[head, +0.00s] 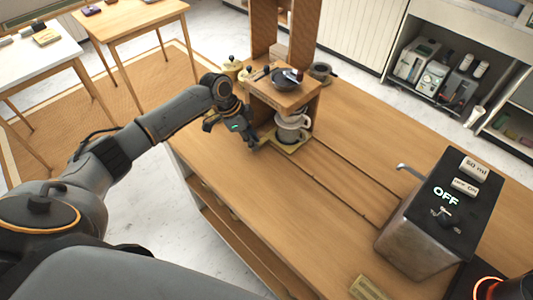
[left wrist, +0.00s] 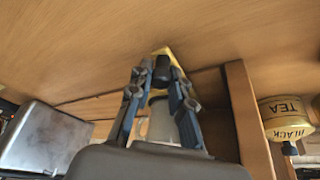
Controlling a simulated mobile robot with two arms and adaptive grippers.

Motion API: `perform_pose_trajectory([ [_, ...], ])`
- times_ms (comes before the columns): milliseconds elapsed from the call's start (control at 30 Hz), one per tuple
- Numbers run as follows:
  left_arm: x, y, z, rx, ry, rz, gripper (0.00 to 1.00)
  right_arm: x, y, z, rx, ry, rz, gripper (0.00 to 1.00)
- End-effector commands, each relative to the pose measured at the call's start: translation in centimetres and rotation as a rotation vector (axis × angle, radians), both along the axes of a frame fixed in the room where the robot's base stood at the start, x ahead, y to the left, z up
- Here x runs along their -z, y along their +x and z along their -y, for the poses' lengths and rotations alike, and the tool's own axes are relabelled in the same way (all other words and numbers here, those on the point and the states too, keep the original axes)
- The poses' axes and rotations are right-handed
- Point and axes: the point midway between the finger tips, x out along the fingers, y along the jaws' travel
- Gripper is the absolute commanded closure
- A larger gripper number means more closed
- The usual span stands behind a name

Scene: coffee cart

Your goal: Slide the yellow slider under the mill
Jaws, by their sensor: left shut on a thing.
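The yellow slider (head: 294,147) lies on the wooden counter at the front opening of the mill (head: 285,97), a wooden housing with a dark bowl on top. A white cup with a dripper (head: 292,129) stands on the slider. My left gripper (head: 256,142) is at the slider's left side. In the left wrist view, its fingers (left wrist: 162,72) are shut on a black knob (left wrist: 163,68) with the yellow slider (left wrist: 168,51) just beyond. The cup (left wrist: 160,122) shows partly between the fingers. My right gripper is not in view.
A metal box with a black top reading OFF (head: 430,215) stands at the right of the counter. Grooves (head: 345,200) run from the mill across the counter, which is clear there. Yellow tea tins (left wrist: 287,118) stand beside the mill.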

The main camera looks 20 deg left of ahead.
Motion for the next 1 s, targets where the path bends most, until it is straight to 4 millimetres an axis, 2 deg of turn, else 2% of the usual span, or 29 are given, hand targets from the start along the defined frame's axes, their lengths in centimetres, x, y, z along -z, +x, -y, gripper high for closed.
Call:
perform_pose_trajectory([
  [100, 0.1, 0.7, -1.5, -0.003, -0.001, 0.004, 1.00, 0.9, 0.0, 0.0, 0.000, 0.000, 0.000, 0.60],
  [233, 0.0, 1.0, -2.5, -0.002, -0.002, 0.003, 1.00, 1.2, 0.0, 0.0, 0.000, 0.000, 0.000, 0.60],
  [700, -0.2, 1.2, -3.1, -0.003, 0.004, 0.006, 1.00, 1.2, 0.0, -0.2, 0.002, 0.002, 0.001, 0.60],
  [733, -0.2, 1.2, -3.2, -0.003, 0.004, 0.006, 0.74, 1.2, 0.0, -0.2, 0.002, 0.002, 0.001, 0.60],
  [800, -0.2, 1.2, -3.1, -0.003, 0.003, 0.007, 0.60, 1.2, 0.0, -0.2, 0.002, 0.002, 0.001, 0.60],
  [833, -0.2, 1.2, -3.1, -0.003, 0.003, 0.006, 0.57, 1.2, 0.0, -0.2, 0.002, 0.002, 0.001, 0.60],
  [1000, -0.1, 1.1, -3.0, -0.001, 0.001, 0.003, 0.57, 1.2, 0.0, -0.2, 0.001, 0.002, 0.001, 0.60],
])
